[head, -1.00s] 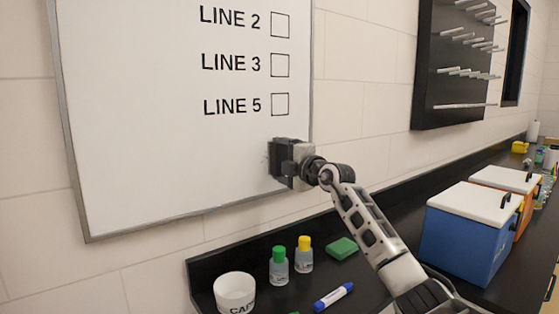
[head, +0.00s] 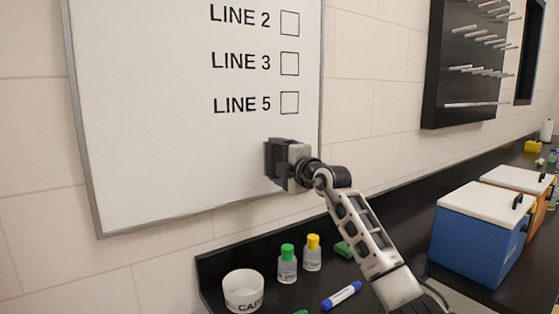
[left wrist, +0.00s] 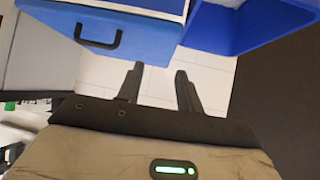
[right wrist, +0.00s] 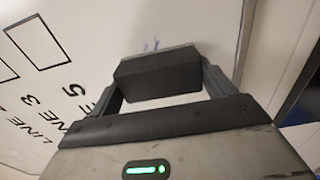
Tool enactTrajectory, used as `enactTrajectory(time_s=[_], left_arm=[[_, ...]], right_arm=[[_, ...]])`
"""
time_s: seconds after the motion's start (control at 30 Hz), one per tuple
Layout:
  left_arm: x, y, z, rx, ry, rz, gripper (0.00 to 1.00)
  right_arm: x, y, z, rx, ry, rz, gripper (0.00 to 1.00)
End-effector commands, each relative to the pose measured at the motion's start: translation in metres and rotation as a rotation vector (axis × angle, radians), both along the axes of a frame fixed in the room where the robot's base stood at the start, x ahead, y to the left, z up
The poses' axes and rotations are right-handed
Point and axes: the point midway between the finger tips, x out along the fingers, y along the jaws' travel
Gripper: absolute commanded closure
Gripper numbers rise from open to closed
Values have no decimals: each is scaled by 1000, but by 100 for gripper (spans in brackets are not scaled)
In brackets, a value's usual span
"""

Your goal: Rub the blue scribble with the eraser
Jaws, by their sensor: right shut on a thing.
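My right gripper (head: 284,163) is shut on a dark block, the eraser (right wrist: 158,74), at the lower right of the whiteboard (head: 150,130). In the right wrist view the eraser sits between both fingers, close to the board; I cannot tell if it touches. The scribble does not show in the head view, where the gripper and eraser cover that area. My left gripper (left wrist: 158,75) is open and empty, above a pale tiled floor, outside the head view.
Below the board, the black counter holds a white cup (head: 243,292), a green-capped bottle (head: 287,265), a yellow-capped bottle (head: 312,254), a blue marker (head: 341,296) and a green sponge (head: 343,249). A blue cooler (head: 480,235) stands right. Blue bins (left wrist: 140,30) are near my left gripper.

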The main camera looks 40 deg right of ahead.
Motion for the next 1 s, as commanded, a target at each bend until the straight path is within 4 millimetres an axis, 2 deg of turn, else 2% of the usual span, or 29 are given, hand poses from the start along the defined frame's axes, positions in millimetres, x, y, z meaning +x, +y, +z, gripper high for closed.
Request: enactTrajectory(time_s=[0.5,1.0], left_arm=[[0,0,-5,0,1,-1,64],[0,0,-7,0,1,0,64]], right_arm=[[-51,4,-1,-2,0,-3,37],[-61,5,0,-2,-1,-4,37]])
